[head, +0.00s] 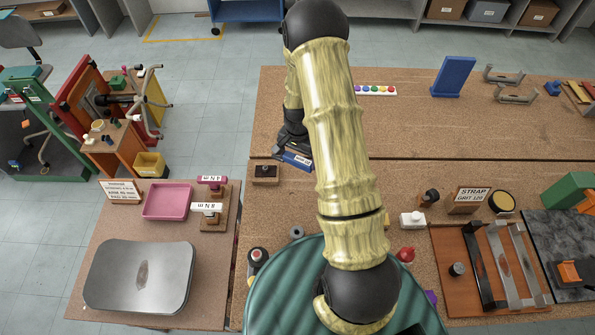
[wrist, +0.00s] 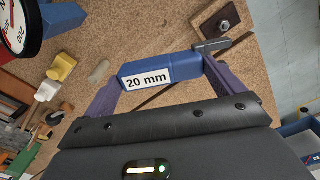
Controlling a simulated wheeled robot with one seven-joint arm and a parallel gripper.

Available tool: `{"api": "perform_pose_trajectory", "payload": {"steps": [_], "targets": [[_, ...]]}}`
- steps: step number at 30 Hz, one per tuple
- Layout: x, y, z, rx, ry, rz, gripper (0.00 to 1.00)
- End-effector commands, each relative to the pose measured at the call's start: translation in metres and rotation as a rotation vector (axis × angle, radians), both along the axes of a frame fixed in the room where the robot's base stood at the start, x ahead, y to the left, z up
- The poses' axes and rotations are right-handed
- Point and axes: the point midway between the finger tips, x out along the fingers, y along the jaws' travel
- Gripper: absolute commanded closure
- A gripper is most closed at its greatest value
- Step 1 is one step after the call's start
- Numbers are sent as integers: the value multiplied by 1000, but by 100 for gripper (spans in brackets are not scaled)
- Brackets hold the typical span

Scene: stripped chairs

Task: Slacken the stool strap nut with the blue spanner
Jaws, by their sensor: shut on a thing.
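The blue spanner (wrist: 160,72) has a white "20 mm" label and a grey metal jaw (wrist: 212,47) at its right end in the wrist view. My gripper (wrist: 158,75) is shut on its blue handle, with a purple finger at each end of the blue part. A small dark block (wrist: 225,20) with a round metal nut on it lies just beyond the spanner jaw, and the jaw looks apart from the nut. In the head view the spanner (head: 297,160) is partly hidden by my arm, right of the dark block (head: 265,173).
An upturned stool (head: 135,100) stands at the left in a coloured fixture. Torque-labelled tools (head: 207,209), a pink tray (head: 167,201) and a grey metal lid (head: 140,277) are on the left bench. A blue stand (head: 453,76) is at the back right. The bench (head: 410,140) right of my arm has clear room.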

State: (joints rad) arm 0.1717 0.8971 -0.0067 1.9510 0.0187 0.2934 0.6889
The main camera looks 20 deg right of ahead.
Motion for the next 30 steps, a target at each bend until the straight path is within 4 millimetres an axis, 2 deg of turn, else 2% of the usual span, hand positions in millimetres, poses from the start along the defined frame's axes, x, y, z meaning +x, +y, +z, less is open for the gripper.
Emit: {"api": "perform_pose_trajectory", "payload": {"steps": [1, 7, 16, 30], "targets": [[0, 0, -9, 0, 0, 0, 56], [0, 0, -30, 0, 0, -1, 56], [0, 0, -78, 0, 0, -1, 56], [0, 1, -80, 0, 0, 3, 56]]}}
